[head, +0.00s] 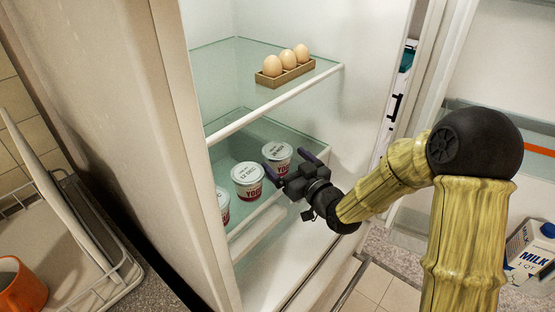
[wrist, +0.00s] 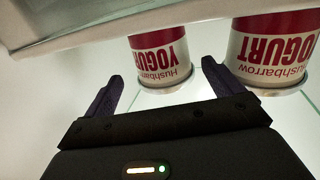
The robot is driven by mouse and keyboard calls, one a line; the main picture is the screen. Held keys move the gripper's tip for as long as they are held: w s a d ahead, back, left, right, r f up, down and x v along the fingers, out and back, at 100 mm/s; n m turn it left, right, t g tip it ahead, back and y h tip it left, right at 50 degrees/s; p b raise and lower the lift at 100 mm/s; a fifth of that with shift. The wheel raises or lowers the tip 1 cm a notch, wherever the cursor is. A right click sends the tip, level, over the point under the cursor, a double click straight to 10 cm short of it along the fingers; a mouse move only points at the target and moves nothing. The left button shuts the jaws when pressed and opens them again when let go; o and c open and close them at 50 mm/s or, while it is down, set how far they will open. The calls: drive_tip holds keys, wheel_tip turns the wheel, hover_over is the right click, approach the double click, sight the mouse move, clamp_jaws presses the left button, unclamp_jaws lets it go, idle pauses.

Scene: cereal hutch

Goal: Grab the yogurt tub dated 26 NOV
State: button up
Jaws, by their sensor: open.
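Three white yogurt tubs with red labels stand in a row on the lower fridge shelf: a right one (head: 277,153), a middle one (head: 246,174) and a left one (head: 223,203), partly hidden by the fridge wall. Their lids carry dark print too small to read surely, so I cannot tell which is dated 26 NOV. My gripper (head: 287,161) is open and empty, just in front of the right tub. In the upside-down wrist view, one tub (wrist: 160,62) shows beyond and between the open fingers (wrist: 162,72); another tub (wrist: 268,55) is beyond the right finger.
A glass shelf (head: 236,92) above the tubs holds a carton of three eggs (head: 285,70). The open fridge door is at right, with a milk carton (head: 530,250) low beside it. A dish rack (head: 120,265) and orange mug (head: 22,288) are at left.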

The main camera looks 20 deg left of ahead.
sight(277, 155)
drive_tip(key=x, duration=0.4)
drive_tip(key=shift+s+a+f, duration=0.1)
drive_tip(key=shift+s+a, duration=0.05)
drive_tip(key=shift+a, duration=0.1)
drive_tip(key=c, duration=1.1)
wheel_tip(277, 155, up, 10)
drive_tip(key=shift+r+p, duration=0.1)
drive_tip(key=shift+p, duration=0.6)
drive_tip(key=shift+d, duration=0.1)
